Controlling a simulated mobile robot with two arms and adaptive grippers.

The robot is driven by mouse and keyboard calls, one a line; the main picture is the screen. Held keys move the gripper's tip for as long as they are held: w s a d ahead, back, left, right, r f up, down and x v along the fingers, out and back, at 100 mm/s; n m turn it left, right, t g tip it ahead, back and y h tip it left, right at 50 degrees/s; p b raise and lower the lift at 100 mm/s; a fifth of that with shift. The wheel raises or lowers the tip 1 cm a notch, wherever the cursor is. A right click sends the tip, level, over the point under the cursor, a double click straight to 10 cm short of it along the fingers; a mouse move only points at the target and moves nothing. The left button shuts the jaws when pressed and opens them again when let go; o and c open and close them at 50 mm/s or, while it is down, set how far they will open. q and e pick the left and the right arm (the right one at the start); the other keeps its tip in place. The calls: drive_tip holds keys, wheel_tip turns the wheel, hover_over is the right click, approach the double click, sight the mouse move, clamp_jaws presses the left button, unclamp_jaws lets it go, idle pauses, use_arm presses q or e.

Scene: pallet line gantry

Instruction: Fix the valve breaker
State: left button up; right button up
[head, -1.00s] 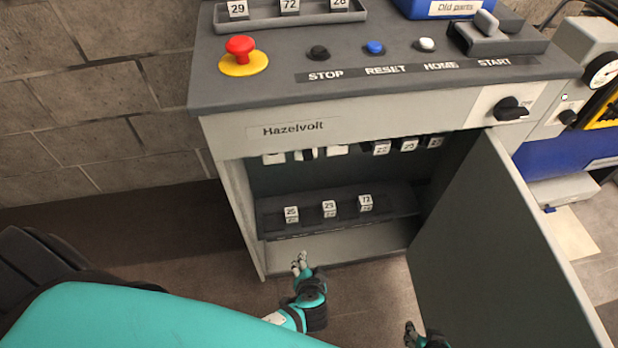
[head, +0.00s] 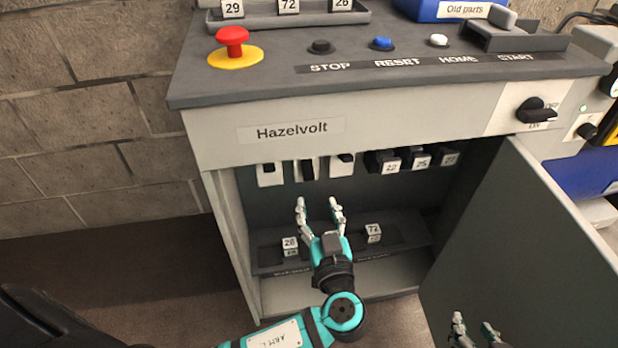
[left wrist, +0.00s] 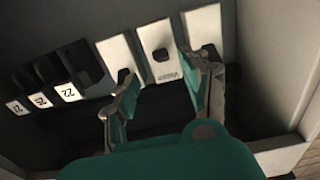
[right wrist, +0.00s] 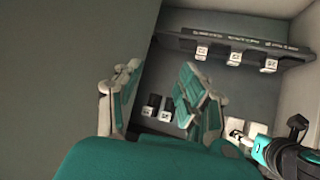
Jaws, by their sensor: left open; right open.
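An open cabinet marked Hazelvolt (head: 292,131) holds a row of breakers under its top. Three are white; the middle white breaker (head: 307,171) has its black toggle about midway, and its small label, seen in the left wrist view (left wrist: 170,77), seems to read "Valves". The toggles of the left white breaker (head: 269,174) and right white breaker (head: 341,166) sit near their upper ends in the head view. My left gripper (head: 320,204) is open and empty, just below and in front of these breakers. My right gripper (head: 475,322) is open and empty, by the cabinet door.
The cabinet door (head: 535,230) stands open at the right. Dark numbered blocks (head: 420,160) hang right of the white breakers. A lower shelf (head: 405,232) holds small numbered blocks, partly hidden by my left gripper. A red stop button (head: 231,37) and a rotary switch (head: 536,108) are above.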

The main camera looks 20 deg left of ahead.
sight(310, 178)
use_arm(q)
drive_tip(key=x, duration=1)
drive_tip(key=shift+b, duration=0.3)
use_arm(e)
drive_tip(key=shift+w+a+r+t+y, duration=0.15)
drive_tip(key=shift+w+a+r+t, duration=0.1)
drive_tip(key=shift+w+r+t, duration=0.3)
drive_tip(key=shift+w+a+r+t+y, duration=0.2)
drive_tip(key=shift+w+r+t, duration=0.25)
drive_tip(key=shift+r, duration=0.15)
use_arm(q)
drive_tip(key=shift+s, duration=0.1)
clamp_jaws()
